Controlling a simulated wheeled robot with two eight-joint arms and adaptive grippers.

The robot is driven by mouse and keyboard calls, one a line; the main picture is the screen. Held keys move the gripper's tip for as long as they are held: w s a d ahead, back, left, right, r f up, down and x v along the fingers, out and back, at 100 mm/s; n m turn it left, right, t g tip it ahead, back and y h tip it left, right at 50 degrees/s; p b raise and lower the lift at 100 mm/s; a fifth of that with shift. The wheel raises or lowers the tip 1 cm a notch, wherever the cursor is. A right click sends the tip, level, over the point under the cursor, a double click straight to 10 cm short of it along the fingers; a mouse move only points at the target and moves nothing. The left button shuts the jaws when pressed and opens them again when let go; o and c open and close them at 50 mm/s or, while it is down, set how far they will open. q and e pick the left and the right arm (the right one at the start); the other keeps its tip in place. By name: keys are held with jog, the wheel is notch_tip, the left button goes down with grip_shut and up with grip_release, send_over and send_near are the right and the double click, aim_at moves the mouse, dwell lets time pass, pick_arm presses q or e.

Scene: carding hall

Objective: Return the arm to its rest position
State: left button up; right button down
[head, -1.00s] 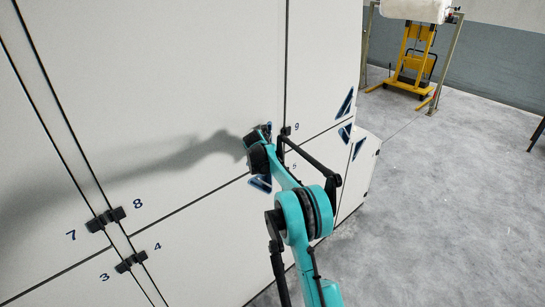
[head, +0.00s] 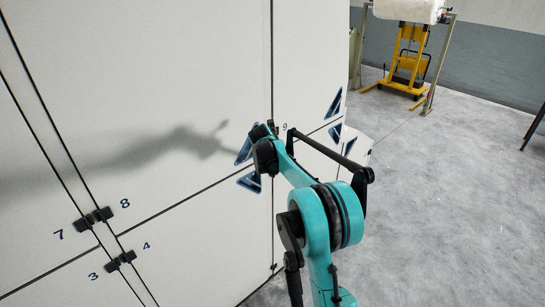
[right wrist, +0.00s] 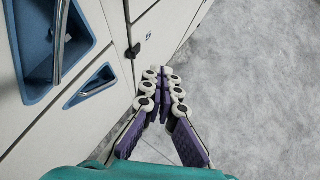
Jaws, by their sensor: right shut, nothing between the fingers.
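My right arm reaches up from the bottom right in the head view, in front of the white cabinet doors (head: 185,100). Its gripper is hidden there behind the wrist. In the right wrist view my right gripper (right wrist: 161,72) has its purple fingers with white rollers shut together at the tips. Nothing shows between them. The fingers point along the cabinet's side and over the grey floor, apart from the handles. My left gripper is in neither view.
Recessed blue handles (head: 249,182) sit in the doors beside my wrist; one with a metal bar (right wrist: 43,45) is close in the right wrist view. Black latches (head: 94,219) mark numbered doors. A yellow lifter (head: 405,65) stands at the back right. Open floor (head: 450,190) lies right.

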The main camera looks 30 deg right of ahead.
jog(key=s+a+m+y+b, duration=0.3)
jog(key=s+a+m+b, duration=0.4)
jog(key=s+a+m, duration=0.85)
jog(key=s+a+f+m+y+b, duration=0.1)
jog(key=s+a+f+m+b, duration=0.1)
jog(key=s+f, duration=0.3)
jog(key=s+a+f+m+y+b, duration=0.1)
jog(key=s+a+f+m, duration=0.4)
jog(key=s, duration=0.6)
jog(key=s+a+f+m+t+y+b, duration=0.1)
jog(key=s+a+f+m+b, duration=0.2)
jog(key=s, duration=0.6)
notch_tip(320, 180, down, 2)
jog(key=shift+a+f+m, duration=0.15)
jog(key=shift+f+m, duration=0.1)
jog(key=shift+m, duration=0.3)
